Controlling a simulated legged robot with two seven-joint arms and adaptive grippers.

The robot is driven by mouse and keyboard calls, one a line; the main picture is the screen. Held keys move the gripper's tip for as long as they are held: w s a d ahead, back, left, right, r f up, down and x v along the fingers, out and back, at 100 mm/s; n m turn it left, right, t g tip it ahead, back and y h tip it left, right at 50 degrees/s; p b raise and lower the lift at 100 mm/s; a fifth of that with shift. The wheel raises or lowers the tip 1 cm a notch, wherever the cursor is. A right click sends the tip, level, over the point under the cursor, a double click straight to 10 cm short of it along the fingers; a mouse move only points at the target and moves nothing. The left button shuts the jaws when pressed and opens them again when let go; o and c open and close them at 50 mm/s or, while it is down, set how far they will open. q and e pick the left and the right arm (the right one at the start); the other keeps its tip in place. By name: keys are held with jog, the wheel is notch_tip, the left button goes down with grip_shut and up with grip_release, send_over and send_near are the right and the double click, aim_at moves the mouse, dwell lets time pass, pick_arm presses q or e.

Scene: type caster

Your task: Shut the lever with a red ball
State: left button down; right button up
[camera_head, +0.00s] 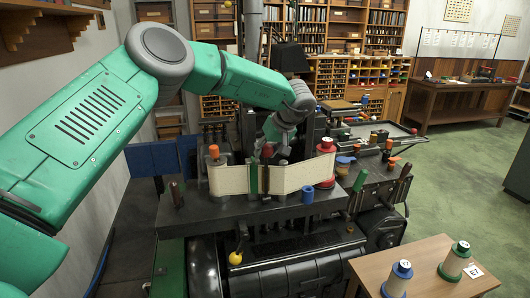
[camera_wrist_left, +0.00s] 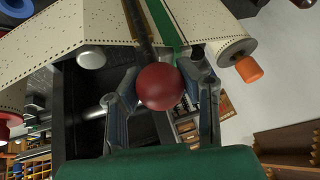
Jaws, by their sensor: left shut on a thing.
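The red ball (camera_wrist_left: 160,87) of the lever sits between the two fingers of my left gripper (camera_wrist_left: 165,95) in the left wrist view. The fingers are closed around it from both sides. A dark rod (camera_wrist_left: 138,30) runs from the ball toward the punched paper band. In the head view my left gripper (camera_head: 275,140) reaches down behind the paper band at the machine's top, and the red ball (camera_head: 267,151) shows just below it. How far the lever is tilted is hard to tell. My right gripper is not in view.
The cream paper band (camera_head: 230,180) stretches across the machine beside the gripper, with a red-topped spool (camera_head: 326,160) at its right. Several coloured knobs and a tray stand further right.

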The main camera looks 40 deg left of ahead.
pick_arm(q)
jog(key=shift+w+r, duration=0.3)
jog(key=shift+r, duration=0.15)
jog(key=shift+a, duration=0.1)
jog(key=c, duration=1.2)
grip_release()
jog(key=shift+o, duration=0.9)
jog(key=shift+f, duration=0.3)
jog(key=shift+r, duration=0.2)
jog(key=w+v, duration=0.1)
jog(key=v, duration=1)
jog(key=shift+s+r, duration=0.2)
jog(key=shift+s, duration=0.25)
